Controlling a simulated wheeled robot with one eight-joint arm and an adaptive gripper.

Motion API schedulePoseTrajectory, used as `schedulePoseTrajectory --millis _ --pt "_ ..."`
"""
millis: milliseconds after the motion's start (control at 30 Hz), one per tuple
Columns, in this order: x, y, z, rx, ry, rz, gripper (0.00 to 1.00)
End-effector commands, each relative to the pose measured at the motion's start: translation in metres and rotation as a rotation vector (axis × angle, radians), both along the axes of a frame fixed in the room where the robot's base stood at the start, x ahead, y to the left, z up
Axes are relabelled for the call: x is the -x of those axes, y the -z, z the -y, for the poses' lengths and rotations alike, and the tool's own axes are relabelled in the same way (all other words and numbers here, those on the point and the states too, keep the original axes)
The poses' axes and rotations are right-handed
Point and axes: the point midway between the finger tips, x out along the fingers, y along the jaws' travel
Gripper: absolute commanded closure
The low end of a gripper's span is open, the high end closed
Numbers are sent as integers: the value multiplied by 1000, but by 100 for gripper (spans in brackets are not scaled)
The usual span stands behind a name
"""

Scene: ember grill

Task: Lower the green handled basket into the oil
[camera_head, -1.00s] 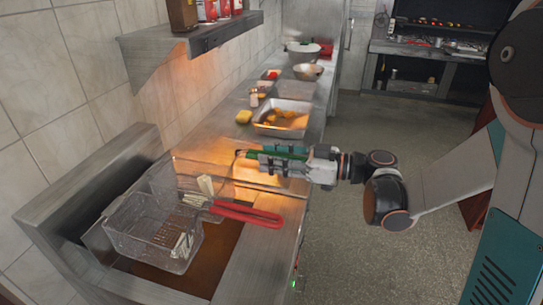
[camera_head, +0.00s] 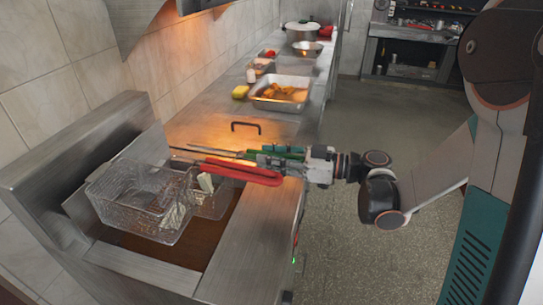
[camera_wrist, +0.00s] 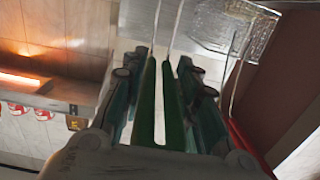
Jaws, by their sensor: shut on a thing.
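My gripper (camera_head: 278,156) is shut on the green handle (camera_head: 292,151) of a basket, over the front edge of the fryer. In the wrist view the green handle (camera_wrist: 150,100) lies between the jaws, and its thin metal rods run up out of the picture. In the head view the rods run left over the fryer. Two clear mesh baskets (camera_head: 135,205) (camera_head: 218,203) overlap at the brown oil (camera_head: 200,238), with pale fries inside. Which body belongs to the green handle, and how deep it sits, I cannot tell.
A red handle (camera_head: 243,172) lies just in front of my gripper, very close to it; it also shows in the wrist view (camera_wrist: 242,140). A black loop handle (camera_head: 245,125) stands on the steel counter behind. A metal tray (camera_head: 282,101) with food and a yellow sponge (camera_head: 240,91) lie farther back.

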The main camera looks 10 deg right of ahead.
Motion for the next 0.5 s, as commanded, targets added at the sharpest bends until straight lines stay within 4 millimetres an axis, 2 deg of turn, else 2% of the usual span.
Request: schedulePoseTrajectory --millis 33,500 --pt "0 10 0 -2 0 1 100" --pt "0 59 0 -2 0 1 100"
